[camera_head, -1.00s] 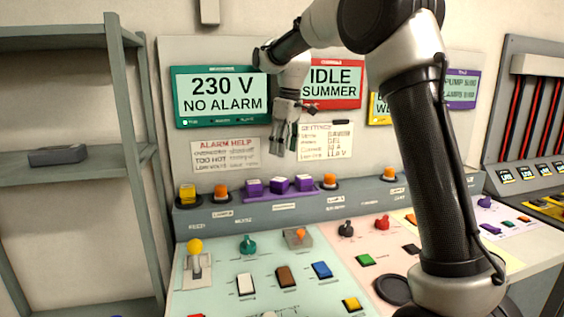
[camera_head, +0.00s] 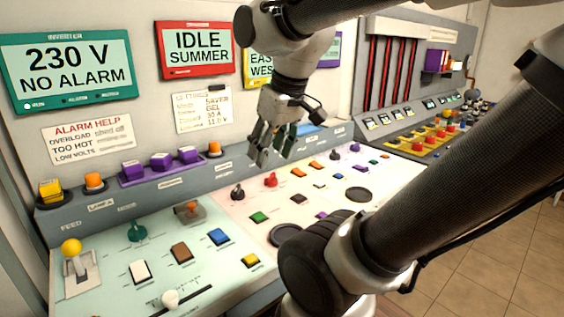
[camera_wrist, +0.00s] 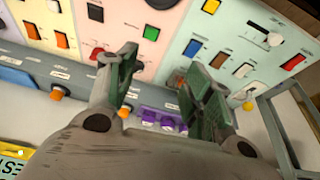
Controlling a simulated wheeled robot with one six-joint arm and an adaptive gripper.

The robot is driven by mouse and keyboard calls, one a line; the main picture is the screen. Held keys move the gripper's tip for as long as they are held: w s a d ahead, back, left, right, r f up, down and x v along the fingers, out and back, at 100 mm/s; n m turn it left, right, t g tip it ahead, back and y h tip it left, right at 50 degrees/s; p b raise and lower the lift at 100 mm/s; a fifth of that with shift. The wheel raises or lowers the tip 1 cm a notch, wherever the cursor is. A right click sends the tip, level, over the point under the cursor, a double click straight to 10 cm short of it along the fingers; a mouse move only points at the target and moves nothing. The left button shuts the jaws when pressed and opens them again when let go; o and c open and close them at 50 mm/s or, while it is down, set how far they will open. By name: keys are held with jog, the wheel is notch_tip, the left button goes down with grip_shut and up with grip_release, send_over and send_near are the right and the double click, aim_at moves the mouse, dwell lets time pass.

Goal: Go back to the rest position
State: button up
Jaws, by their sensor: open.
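My gripper (camera_head: 272,150) hangs in the air above the back of the control desk, its fingers pointing down. In the wrist view my gripper (camera_wrist: 160,82) shows its two fingers apart with nothing between them. The control desk (camera_head: 110,255) lies below, with its buttons, knobs and levers seen between and around the fingers in the wrist view. My arm covers the right front part of the desk in the head view.
A green-framed screen (camera_head: 70,72) reads 230 V, NO ALARM. A red-framed screen (camera_head: 194,48) reads IDLE, SUMMER. A yellow-knobbed lever (camera_head: 71,247) stands at the desk's left. A panel with red cables (camera_head: 388,75) is at the back right. Tiled floor (camera_head: 500,255) is open at right.

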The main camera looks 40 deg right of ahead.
jog(key=s, duration=0.1)
jog(key=s+f, duration=0.2)
jog(key=shift+d+f+m, duration=0.15)
jog(key=shift+d+m, duration=0.15)
jog(key=shift+m, duration=0.1)
